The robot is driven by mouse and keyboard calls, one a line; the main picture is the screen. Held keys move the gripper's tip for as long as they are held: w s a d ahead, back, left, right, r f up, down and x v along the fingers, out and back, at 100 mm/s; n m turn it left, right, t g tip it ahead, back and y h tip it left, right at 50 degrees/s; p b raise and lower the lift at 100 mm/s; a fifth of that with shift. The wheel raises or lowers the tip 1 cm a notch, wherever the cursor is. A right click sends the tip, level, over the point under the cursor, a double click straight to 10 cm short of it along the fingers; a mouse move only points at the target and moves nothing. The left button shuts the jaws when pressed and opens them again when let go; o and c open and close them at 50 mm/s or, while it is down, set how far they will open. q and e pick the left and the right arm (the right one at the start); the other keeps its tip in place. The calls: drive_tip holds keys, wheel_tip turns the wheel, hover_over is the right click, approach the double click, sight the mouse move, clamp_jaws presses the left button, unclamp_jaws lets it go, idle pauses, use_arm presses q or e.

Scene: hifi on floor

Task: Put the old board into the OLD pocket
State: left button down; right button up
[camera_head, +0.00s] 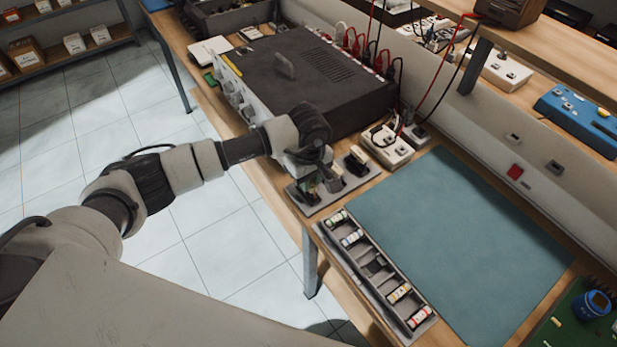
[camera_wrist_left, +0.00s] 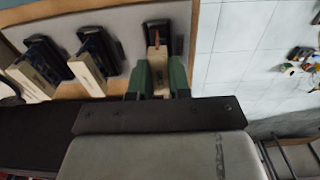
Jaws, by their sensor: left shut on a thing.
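My left gripper (camera_head: 318,178) is low over a grey holder plate (camera_head: 310,207) at the bench's front edge. The block is at one end of the row of dark pockets (camera_wrist_left: 98,48). I cannot read the OLD label or tell how deep the board sits. My right gripper is out of view.
A large black instrument (camera_head: 315,80) stands close behind the gripper. White boxes with plugs and cables (camera_head: 388,148) are to its right. A long tray with several small cylinders (camera_head: 378,268) lies in front, beside a clear blue-green mat (camera_head: 460,240). Tiled floor lies left of the bench.

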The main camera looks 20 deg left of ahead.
use_arm(q)
drive_tip(key=shift+f, duration=0.1)
idle(0.3)
drive_tip(key=c, duration=1)
unclamp_jaws()
wheel_tip(320, 180, up, 11)
drive_tip(key=shift+f+b, duration=0.1)
drive_tip(key=shift+b, duration=1.1)
